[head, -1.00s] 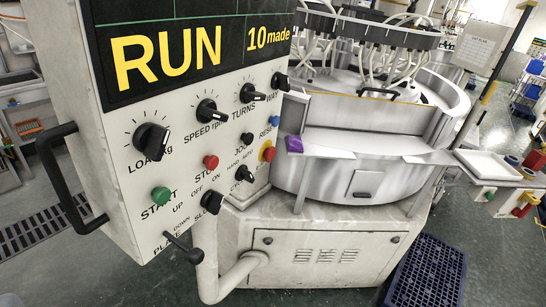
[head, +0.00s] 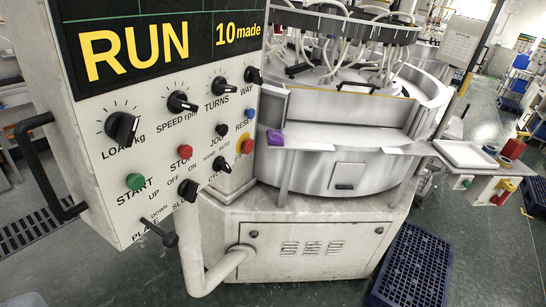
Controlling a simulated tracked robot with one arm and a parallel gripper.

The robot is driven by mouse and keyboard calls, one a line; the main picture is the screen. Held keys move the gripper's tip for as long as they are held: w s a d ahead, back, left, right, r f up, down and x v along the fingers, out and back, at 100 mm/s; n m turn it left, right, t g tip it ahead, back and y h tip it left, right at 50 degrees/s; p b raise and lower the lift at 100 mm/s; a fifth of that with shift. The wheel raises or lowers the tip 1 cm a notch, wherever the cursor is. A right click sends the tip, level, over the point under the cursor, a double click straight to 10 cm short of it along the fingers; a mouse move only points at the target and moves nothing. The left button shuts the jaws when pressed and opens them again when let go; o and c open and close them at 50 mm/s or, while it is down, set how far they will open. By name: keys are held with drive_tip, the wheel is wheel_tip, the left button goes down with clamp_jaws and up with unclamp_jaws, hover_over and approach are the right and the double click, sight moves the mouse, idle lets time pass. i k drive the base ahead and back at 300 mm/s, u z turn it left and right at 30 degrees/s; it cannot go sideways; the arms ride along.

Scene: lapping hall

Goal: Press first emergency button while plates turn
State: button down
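The white control panel (head: 100,150) fills the left of the view; its screen (head: 150,45) reads RUN and 10 made. A red mushroom button with yellow behind it (head: 247,146) sits at the panel's right edge, below the blue RESET button (head: 250,113). A red STOP button (head: 185,152) and a green START button (head: 134,181) are on its face. A second red and yellow button (head: 502,191) is on a small box at the far right. The round lapping machine (head: 340,160) stands behind; its plates are mostly hidden. My gripper is not in view.
A black handle (head: 45,170) and a lever (head: 160,232) stick out from the panel. A purple block (head: 275,138) sits on the machine's ledge. A white tray (head: 468,154) is at right. A dark blue crate (head: 412,268) lies on the floor; green floor is open beyond it.

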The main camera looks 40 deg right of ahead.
sight(247, 146)
drive_tip(key=z, duration=0.45)
drive_tip(key=k, duration=1.15)
drive_tip(key=z, duration=0.8)
drive_tip(key=i, duration=1.65)
drive_tip(key=u, duration=0.7)
drive_tip(key=i, duration=0.8)
drive_tip(key=u, duration=0.7)
